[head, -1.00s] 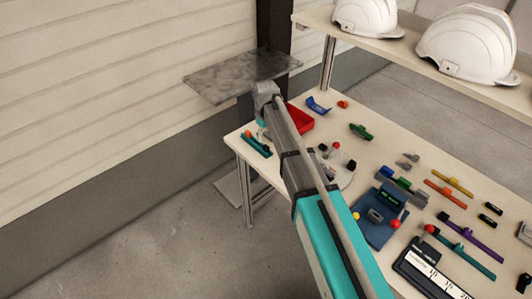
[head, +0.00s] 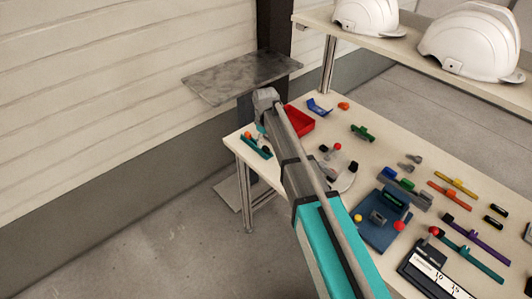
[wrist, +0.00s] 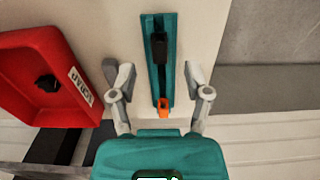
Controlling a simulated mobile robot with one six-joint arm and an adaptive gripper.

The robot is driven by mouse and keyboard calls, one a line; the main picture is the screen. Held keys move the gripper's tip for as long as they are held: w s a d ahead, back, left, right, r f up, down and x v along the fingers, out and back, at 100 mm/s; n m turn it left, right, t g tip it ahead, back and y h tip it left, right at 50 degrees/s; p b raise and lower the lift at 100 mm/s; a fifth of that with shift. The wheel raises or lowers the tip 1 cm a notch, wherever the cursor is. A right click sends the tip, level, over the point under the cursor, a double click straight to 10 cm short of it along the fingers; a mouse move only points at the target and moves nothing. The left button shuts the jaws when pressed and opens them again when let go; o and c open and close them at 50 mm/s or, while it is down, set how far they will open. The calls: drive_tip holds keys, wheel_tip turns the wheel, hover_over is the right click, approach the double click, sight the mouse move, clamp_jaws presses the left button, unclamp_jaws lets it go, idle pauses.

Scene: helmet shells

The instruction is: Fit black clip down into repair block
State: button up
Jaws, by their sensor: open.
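A teal block (wrist: 158,20), long and narrow, lies near the table's edge, with a black piece (wrist: 160,50) set lengthwise along its middle and an orange piece (wrist: 163,106) at its near end. I cannot tell for sure that these are the repair block and the black clip. The teal block also shows at the table's left corner in the head view (head: 262,150). My gripper (wrist: 153,76) is open, one finger on each side of the block, with nothing between the fingertips but the block below. In the head view my arm hides most of the gripper.
A red tray (wrist: 30,42) with a small black piece (wrist: 46,83) inside stands close left of my gripper. In the head view, a blue fixture (head: 372,234), coloured rails and small parts cover the table's right. White helmets (head: 470,45) sit on the shelf. A grey plate (head: 225,82) is behind.

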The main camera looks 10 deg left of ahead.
sight(265, 147)
drive_tip(key=shift+f+b, duration=1.4)
drive_tip(key=shift+f, duration=0.3)
drive_tip(key=c, duration=0.8)
